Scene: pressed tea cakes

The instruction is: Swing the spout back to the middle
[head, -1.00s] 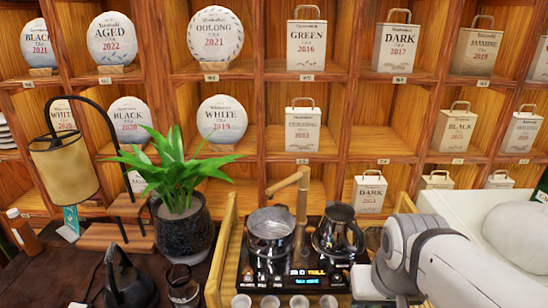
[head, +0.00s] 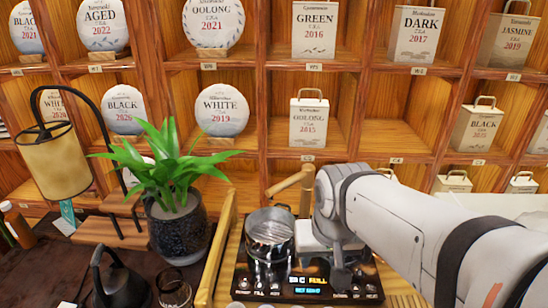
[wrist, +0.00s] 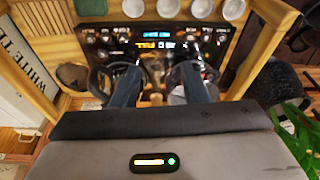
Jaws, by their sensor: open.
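The wooden spout (head: 292,182) stands at the back of the black tea stove (head: 240,285). Its arm slants down to the left, toward the steel pot (head: 270,232) on the stove's left side. The spout is not clear in the wrist view. In the head view the gripper is mostly hidden behind my wrist.
A potted plant (head: 178,220) stands left of the stove, beyond a wooden rail (head: 226,250). Shelves of tea cakes and tins rise behind. Several white cups (wrist: 169,9) line the stove's front edge.

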